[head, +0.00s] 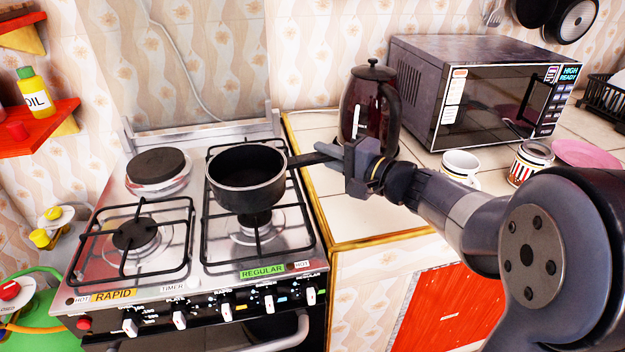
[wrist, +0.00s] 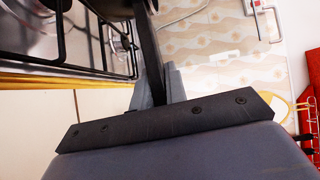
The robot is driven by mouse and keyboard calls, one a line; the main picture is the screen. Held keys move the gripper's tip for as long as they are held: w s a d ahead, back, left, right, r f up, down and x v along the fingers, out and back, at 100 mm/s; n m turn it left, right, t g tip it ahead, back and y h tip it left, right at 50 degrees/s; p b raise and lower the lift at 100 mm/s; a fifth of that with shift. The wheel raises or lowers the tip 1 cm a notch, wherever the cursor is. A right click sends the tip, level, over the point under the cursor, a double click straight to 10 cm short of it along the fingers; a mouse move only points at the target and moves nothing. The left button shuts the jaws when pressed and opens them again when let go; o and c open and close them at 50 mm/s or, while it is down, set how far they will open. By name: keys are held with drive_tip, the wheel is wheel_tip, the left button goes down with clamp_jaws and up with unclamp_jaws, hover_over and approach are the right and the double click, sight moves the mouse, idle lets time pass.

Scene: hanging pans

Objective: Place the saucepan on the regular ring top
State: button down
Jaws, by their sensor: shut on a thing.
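The black saucepan (head: 246,180) is over the right half of the stove, above the pan support between the rear and front right burners. Its handle (head: 312,159) points right. My gripper (head: 330,156) is shut on the handle near its end; the dark handle also shows between the fingers in the wrist view (wrist: 148,50). The regular ring (head: 257,228) is the front right burner, behind the green REGULAR label (head: 263,270). The saucepan overlaps its rear part in the picture. I cannot tell whether the pan's base touches the grate.
The rapid ring (head: 134,235) is at front left and a solid hotplate (head: 158,168) is behind it. A dark glass kettle (head: 371,105) stands close behind my gripper. A microwave (head: 480,95), a white cup (head: 460,168) and a striped mug (head: 530,162) stand farther right.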

drive_tip(key=shift+f+b, duration=0.3)
drive_tip(key=shift+f, duration=2.05)
drive_tip(key=shift+f+b, duration=0.2)
drive_tip(key=shift+b, duration=0.15)
drive_tip(key=c, duration=1.4)
unclamp_jaws()
drive_tip(key=shift+c, duration=0.2)
drive_tip(key=shift+r+p, duration=0.25)
drive_tip(key=shift+p, duration=0.15)
drive_tip(key=v, duration=1.2)
drive_tip(key=shift+f, duration=0.15)
